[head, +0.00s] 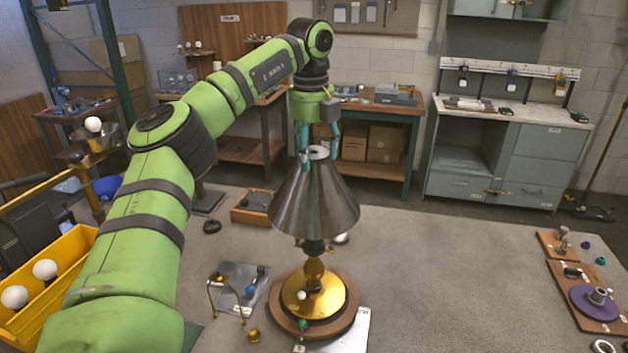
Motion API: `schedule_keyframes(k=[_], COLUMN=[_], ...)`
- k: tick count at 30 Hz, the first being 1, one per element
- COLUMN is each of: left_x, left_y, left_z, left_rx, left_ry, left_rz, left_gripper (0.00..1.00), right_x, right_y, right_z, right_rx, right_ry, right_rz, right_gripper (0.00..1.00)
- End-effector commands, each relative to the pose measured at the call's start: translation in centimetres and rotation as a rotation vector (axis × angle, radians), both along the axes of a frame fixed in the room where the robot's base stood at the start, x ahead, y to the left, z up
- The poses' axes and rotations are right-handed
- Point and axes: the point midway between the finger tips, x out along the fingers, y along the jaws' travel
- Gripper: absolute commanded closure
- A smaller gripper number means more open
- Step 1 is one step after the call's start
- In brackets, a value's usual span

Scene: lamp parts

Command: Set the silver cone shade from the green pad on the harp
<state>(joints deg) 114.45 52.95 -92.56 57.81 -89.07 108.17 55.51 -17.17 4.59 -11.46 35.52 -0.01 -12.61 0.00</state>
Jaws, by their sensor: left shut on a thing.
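The silver cone shade (314,205) hangs upright, its wide end down, directly above or around the top of a brass lamp (314,292). My left gripper (317,150) comes from above and is shut on the shade's top collar. The lamp stands on a round wooden base. The harp is hidden, apparently inside or behind the shade, and I cannot tell whether the shade touches it. A dark green patch, perhaps the green pad (193,334), shows beside my arm at the lower left. My right gripper is not in view.
A grey plate with a brass frame (226,292) stands left of the lamp, and a wooden tray (250,207) lies behind it. A yellow bin (45,290) with white bulbs is at left. Wooden boards (580,297) with parts lie at right. The tabletop between is clear.

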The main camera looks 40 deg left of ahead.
Motion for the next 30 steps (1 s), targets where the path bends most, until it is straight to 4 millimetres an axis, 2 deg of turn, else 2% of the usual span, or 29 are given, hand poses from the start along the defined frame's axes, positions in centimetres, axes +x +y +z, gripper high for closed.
schedule_keyframes(k=[3,16,30], left_x=[0.0,0.0,0.0], left_y=[0.0,0.0,0.0], left_z=[-0.7,-0.9,-3.4], left_rx=[0.0,0.0,0.0], left_ry=[-0.002,-0.002,-0.001], left_rz=[0.0,0.0,0.001], left_gripper=[0.91,0.91,0.91], right_x=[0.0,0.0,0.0], right_y=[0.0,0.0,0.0], right_z=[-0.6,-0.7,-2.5], right_rx=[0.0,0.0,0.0], right_ry=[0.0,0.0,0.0], right_rz=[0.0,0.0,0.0], right_gripper=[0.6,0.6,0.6])
